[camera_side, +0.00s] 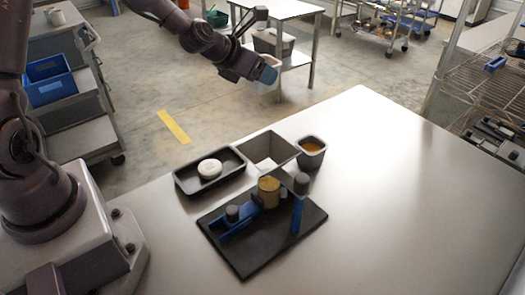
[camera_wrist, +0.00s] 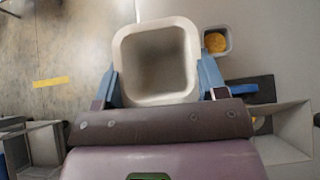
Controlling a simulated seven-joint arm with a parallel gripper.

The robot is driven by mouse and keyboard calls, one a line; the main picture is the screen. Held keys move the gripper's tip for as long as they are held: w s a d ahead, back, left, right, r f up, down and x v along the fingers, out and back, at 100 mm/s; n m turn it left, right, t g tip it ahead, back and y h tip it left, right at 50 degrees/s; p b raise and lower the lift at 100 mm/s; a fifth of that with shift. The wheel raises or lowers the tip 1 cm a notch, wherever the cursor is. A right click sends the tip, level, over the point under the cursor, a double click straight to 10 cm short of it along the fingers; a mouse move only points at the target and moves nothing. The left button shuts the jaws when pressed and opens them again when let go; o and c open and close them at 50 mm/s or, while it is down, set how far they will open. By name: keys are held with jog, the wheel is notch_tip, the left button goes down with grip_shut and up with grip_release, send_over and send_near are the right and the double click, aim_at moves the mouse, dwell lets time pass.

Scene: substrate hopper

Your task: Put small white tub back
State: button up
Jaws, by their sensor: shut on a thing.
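The small white tub (camera_wrist: 155,62) is held between the blue fingers of my gripper (camera_wrist: 159,82), one finger on each side. In the wrist view its square mouth faces the camera, and the inside looks empty. In the side view my gripper (camera_side: 269,76) is high above and beyond the far edge of the table, with the pale tub (camera_side: 262,88) partly hidden under it. The grey hopper (camera_side: 262,146) stands on the table near a black base (camera_side: 245,262).
A dark tray (camera_side: 184,186) with a round white piece (camera_side: 209,168) is left of the hopper. A grey tub with orange contents (camera_side: 312,148) is to its right. Blue supports (camera_side: 297,215) rise from the base. The right of the table (camera_side: 400,190) is clear.

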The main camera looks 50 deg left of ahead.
notch_tip(320, 180, down, 20)
jog(key=shift+r, duration=0.25)
jog(key=shift+f, duration=0.1)
jog(key=o, duration=0.9)
jog(key=shift+c, duration=0.2)
